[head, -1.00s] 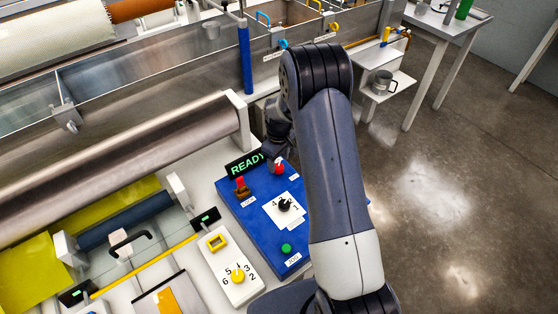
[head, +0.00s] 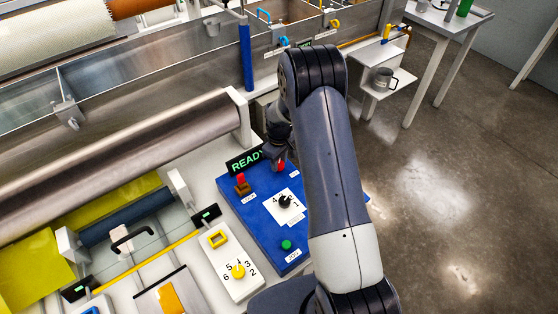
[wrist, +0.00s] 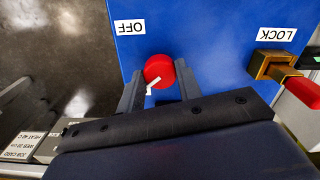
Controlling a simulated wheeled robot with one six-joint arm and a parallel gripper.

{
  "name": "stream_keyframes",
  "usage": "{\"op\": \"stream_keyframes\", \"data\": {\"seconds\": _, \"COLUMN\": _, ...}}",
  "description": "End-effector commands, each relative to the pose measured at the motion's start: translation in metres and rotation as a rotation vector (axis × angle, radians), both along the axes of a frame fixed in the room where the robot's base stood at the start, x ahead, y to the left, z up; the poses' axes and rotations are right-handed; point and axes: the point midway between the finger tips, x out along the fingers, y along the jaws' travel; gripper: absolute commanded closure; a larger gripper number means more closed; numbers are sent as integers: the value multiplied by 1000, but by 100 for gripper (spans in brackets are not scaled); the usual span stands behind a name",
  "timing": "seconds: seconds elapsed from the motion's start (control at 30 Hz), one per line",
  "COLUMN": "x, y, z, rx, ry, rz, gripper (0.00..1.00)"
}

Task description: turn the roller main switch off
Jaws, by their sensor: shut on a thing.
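The red round switch knob (wrist: 158,70) sits on the blue control panel (wrist: 215,35) in the wrist view. The knob also shows at the panel's far end in the head view (head: 280,166), partly hidden by my gripper. My gripper (wrist: 160,84) is shut on the knob, one finger on each side. A white pointer mark on the knob points to the lower left in the wrist view. An OFF label (wrist: 130,27) lies to the knob's upper left, upside down there; any opposite label is hidden by my gripper.
A lock with a brass base and red top (head: 241,184) stands close to the knob. A black dial (head: 285,202) and green button (head: 286,244) are on the same panel. The READY display (head: 245,161) is lit. A steel roller (head: 130,155) lies to the left.

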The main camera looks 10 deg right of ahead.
Motion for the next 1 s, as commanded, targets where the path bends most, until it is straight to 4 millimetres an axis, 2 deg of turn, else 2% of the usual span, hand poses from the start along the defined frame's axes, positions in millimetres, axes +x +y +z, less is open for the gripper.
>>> {"op": "stream_keyframes", "data": {"seconds": 0.1, "x": 0, "y": 0, "z": 0, "rx": 0, "ry": 0, "rz": 0, "gripper": 89}}
{"op": "stream_keyframes", "data": {"seconds": 0.47, "x": 0, "y": 0, "z": -2, "rx": 0, "ry": -1, "rz": -62, "gripper": 89}}
{"op": "stream_keyframes", "data": {"seconds": 0.67, "x": 0, "y": 0, "z": -4, "rx": 0, "ry": -2, "rz": -192, "gripper": 89}}
{"op": "stream_keyframes", "data": {"seconds": 1.0, "x": 0, "y": 0, "z": -3, "rx": 0, "ry": -2, "rz": -507, "gripper": 89}}
